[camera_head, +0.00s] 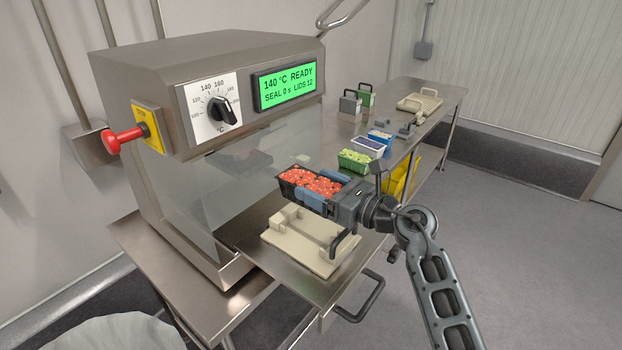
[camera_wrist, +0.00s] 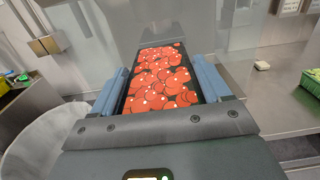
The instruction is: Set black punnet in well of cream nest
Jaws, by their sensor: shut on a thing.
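The black punnet (camera_head: 291,191) is full of red round pieces. My gripper (camera_head: 324,190) is shut on it, with blue fingers along its two sides. In the wrist view the punnet (camera_wrist: 158,80) lies lengthwise between the fingers (camera_wrist: 160,95). The cream nest (camera_head: 322,256) sits on the steel shelf in front of the sealing machine. It has raised edges and a dark handle at its right. The punnet is held above the nest, over its back part, and looks apart from it. The well is partly hidden, and the exact gap cannot be told.
The sealing machine (camera_head: 210,75) stands at left behind the nest, with a clear guard. Another cream nest (camera_head: 419,103) lies at the bench's far end. Open floor is at right.

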